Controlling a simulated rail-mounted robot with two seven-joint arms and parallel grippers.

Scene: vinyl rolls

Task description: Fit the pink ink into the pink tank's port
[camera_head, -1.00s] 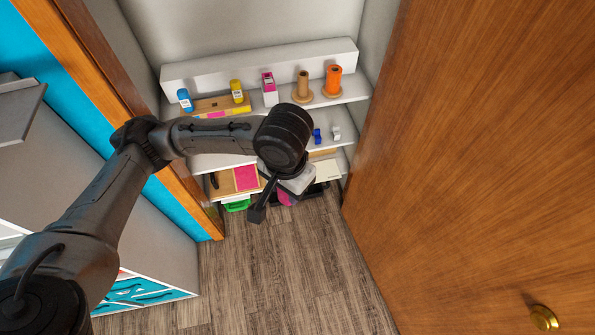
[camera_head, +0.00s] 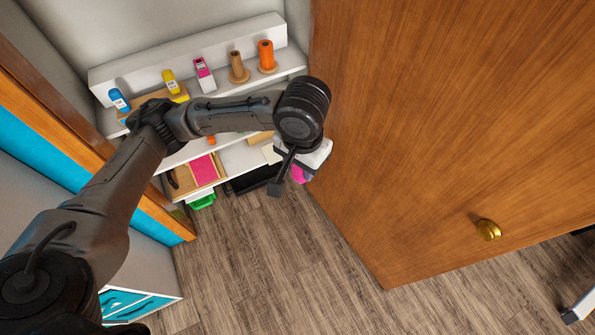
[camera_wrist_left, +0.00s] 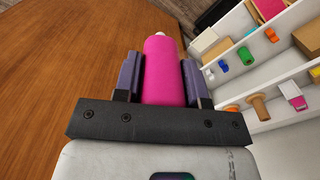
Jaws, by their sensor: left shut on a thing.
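My left gripper (camera_wrist_left: 162,78) is shut on a bright pink ink bottle (camera_wrist_left: 163,68) with a pale tip. The bottle lies between the two dark fingers and points away from the wrist. In the head view the bottle shows only as a small pink patch (camera_head: 299,174) below the wrist, in front of the wooden door; the fingers are mostly hidden there. I cannot make out the pink tank or its port in these views. My right gripper is not in view.
A white shelf unit (camera_head: 292,58) holds a blue bottle (camera_head: 119,100), a yellow bottle (camera_head: 170,82), a pink-and-white container (camera_head: 203,75), a brown roll (camera_head: 237,67) and an orange roll (camera_head: 266,56). A wooden door (camera_head: 420,110) with a brass knob (camera_head: 488,230) stands at right. The wood floor (camera_head: 260,260) is clear.

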